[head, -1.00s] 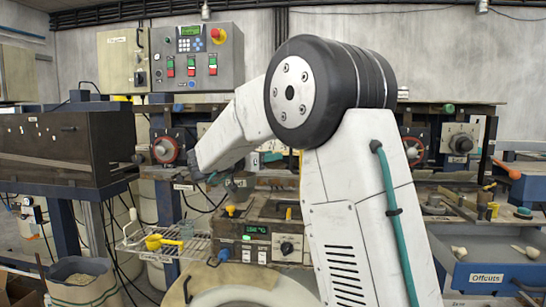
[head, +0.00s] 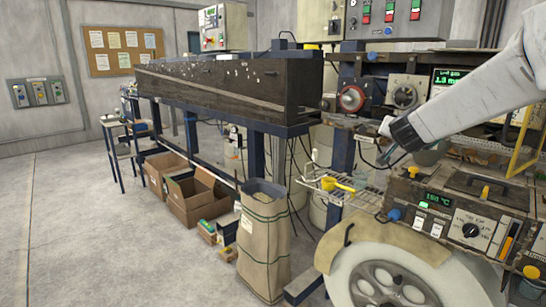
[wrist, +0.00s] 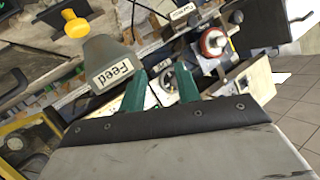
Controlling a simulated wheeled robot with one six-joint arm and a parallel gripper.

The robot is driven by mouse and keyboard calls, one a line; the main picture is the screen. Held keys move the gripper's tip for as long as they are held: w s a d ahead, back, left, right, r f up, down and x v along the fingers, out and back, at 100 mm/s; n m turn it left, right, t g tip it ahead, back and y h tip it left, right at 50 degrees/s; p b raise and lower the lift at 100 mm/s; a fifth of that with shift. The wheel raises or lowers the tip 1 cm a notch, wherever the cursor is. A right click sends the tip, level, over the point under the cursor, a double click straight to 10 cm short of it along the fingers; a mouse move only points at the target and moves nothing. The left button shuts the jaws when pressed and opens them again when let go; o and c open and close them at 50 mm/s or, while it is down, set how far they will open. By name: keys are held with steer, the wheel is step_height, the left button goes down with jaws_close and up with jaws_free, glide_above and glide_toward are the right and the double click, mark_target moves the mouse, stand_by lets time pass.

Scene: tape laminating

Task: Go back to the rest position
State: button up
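My white arm reaches in from the right in the head view. My gripper (head: 388,156), with teal fingers beyond a dark cuff, hangs in front of the machine, above the wire shelf. In the wrist view my gripper (wrist: 162,84) shows two green fingers standing apart. I see nothing held between them. A grey funnel labelled "Feed" (wrist: 104,64) is beside the fingers, at the left of the wrist view.
A wire shelf (head: 325,187) with a yellow scoop (head: 338,184) is below my gripper. A control box (head: 455,212) is at right. A paper sack (head: 263,240) and cardboard boxes (head: 190,195) stand on the floor. Open floor (head: 90,230) lies at left.

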steer(key=s+a+f+n+g+y, duration=0.35)
steer(key=s+a, duration=0.25)
steer(key=s, duration=0.4)
steer(key=s+a+f+n+g+y, duration=0.2)
steer(key=s+a+f+g+y, duration=0.15)
steer(key=s+a, duration=0.4)
steer(key=s+d+f+n+g+h, duration=0.1)
steer(key=s+d+f+g, duration=0.1)
steer(key=s, duration=1.2)
steer(key=s+d+f+n+g+h, duration=0.1)
steer(key=s+d+g, duration=0.1)
steer(key=s, duration=1.3)
steer(key=shift+s+d+f+g, duration=0.25)
steer(key=shift+f+g, duration=0.1)
steer(key=shift+g, duration=0.35)
